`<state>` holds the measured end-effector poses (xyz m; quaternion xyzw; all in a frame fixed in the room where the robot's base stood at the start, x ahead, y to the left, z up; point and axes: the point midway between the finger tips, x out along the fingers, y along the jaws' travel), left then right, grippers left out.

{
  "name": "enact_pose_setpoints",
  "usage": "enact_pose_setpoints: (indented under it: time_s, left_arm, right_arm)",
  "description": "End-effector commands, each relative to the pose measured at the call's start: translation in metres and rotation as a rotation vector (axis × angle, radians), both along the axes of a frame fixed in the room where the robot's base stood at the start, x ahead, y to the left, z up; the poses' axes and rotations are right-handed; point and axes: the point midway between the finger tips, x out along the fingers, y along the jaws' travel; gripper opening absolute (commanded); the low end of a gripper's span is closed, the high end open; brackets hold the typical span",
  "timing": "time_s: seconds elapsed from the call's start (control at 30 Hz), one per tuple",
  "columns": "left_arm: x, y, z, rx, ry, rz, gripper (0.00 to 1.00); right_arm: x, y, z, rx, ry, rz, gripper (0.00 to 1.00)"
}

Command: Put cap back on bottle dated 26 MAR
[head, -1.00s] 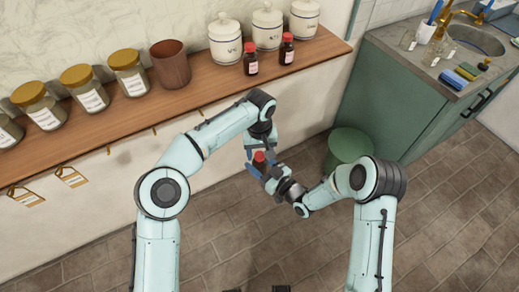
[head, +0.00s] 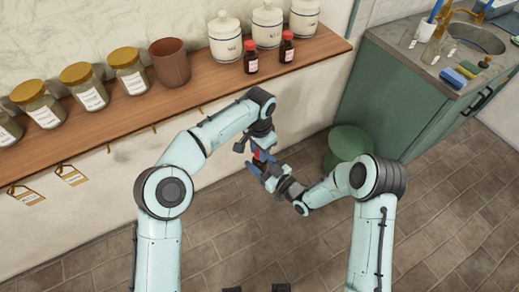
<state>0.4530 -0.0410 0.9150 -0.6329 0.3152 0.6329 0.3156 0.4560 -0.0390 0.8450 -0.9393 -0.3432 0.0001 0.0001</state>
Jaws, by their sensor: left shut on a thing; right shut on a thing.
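My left gripper (head: 258,150) points down from above, over the floor in front of the shelf. It is shut on the red cap (head: 259,157), of which only a little shows between the fingers. My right gripper (head: 262,168) comes in from the lower right, just below it, and is shut on a small dark bottle mostly hidden by the fingers. The cap is at the bottle's top; I cannot tell whether it is seated. The date on this bottle cannot be read.
Two dark bottles with red caps, a left one (head: 251,58) and a right one (head: 287,47), stand on the wooden shelf (head: 205,98). White canisters, a brown pot (head: 171,62) and several gold-lidded jars share it. A green bin (head: 348,146) and sink counter (head: 405,62) are to the right.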

Motion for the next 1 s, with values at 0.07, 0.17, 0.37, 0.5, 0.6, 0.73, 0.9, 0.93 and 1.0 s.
enact_pose_setpoints:
  time_s: [0.07,0.17,0.37,0.5,0.6,0.73,0.9,0.93,1.0]
  left_arm:
    - [0.001,0.001,0.0,0.001,-0.002,-0.034,0.0]
    - [0.001,0.001,0.0,0.001,-0.002,-0.032,0.0]
    - [0.0,0.0,0.0,0.001,-0.001,-0.03,0.62]
    - [0.0,0.0,0.0,0.001,-0.001,-0.03,0.62]
    - [0.0,0.0,0.003,0.0,-0.001,-0.03,0.62]
    - [0.001,0.0,0.017,-0.001,-0.004,-0.028,0.62]
    - [0.001,-0.001,0.053,-0.002,-0.007,-0.029,0.62]
    - [0.001,-0.001,0.059,-0.002,-0.005,-0.029,0.62]
    - [0.001,-0.001,0.076,-0.002,-0.007,-0.029,0.62]
  right_arm:
    - [0.0,0.0,0.0,0.0,0.0,0.0,0.0]
    - [0.0,0.0,0.0,0.0,0.0,0.0,0.0]
    - [0.0,0.0,0.0,0.0,0.0,0.0,0.0]
    - [0.0,0.0,0.0,0.0,0.0,0.0,0.0]
    - [0.0,0.0,0.0,0.001,-0.001,0.0,0.0]
    - [0.0,0.0,0.0,0.001,-0.001,0.0,0.0]
    - [0.0,0.0,0.0,0.001,-0.001,0.0,0.0]
    - [0.0,0.0,0.0,0.001,-0.001,0.0,0.0]
    - [0.0,0.0,0.0,0.001,-0.001,0.0,0.0]
